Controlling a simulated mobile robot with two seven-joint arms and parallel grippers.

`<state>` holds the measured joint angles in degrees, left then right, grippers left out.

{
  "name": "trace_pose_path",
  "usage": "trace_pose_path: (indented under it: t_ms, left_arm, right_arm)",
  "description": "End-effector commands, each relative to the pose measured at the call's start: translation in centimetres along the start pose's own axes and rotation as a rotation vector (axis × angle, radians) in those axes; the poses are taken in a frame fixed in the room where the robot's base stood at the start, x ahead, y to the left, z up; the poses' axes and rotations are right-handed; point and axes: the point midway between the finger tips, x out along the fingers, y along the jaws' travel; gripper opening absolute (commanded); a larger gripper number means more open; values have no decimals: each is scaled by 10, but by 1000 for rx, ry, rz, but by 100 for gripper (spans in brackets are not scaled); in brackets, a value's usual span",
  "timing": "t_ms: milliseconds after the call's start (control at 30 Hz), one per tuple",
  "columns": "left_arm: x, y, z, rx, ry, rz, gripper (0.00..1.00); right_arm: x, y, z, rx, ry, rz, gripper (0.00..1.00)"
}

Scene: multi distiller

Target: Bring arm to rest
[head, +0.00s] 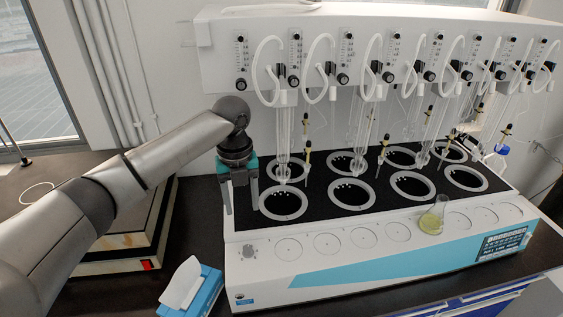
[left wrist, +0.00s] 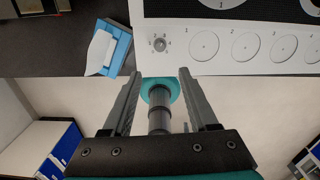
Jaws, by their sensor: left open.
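My left arm comes in from the left in the head view. Its gripper (head: 242,208) points down at the left end of the white and blue distiller (head: 380,262), beside the front-left hole of the black top. The two fingers are apart with nothing between them. In the left wrist view the open fingers (left wrist: 158,76) also show empty, with the distiller's front panel and knob beyond. Whether the fingertips touch the distiller cannot be told. A flask (head: 432,216) with yellowish liquid stands on the distiller's front ledge, right of centre. My right gripper is not in view.
A blue tissue box (head: 204,296) stands at the distiller's front left; it also shows in the left wrist view (left wrist: 120,50). A flat device with a red switch (head: 146,264) lies left, behind my arm. Glass tubes and hoses (head: 283,130) hang above the black top.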

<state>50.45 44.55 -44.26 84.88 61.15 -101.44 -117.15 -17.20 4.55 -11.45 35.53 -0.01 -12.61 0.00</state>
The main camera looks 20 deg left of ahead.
Motion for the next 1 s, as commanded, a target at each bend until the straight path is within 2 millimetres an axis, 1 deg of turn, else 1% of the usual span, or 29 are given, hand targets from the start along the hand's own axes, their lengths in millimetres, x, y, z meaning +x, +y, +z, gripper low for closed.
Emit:
trace_pose_path:
  t_ms: [167, 267, 367, 500, 567, 600, 700, 833, 1000]
  left_arm:
    - [4, -2, -4, -8, 2, 0, 59]
    - [18, -9, -17, -46, 2, -4, 59]
    - [42, -22, -43, -128, 2, -20, 59]
    - [74, -39, -88, -308, 6, -68, 59]
    - [85, -44, -106, -398, 12, -94, 59]
    - [91, -47, -119, -461, 18, -112, 59]
    - [104, -51, -148, -634, 38, -157, 59]
    - [113, -52, -182, -885, 73, -215, 59]
    - [118, -39, -218, -1259, 123, -275, 59]
  right_arm:
    - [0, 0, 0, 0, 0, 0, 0]
    - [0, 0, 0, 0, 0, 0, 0]
    - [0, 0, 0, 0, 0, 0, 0]
    - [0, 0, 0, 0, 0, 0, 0]
    - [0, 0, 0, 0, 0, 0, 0]
    - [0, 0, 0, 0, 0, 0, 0]
    - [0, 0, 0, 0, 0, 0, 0]
    - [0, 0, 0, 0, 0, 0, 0]
    - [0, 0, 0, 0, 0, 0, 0]
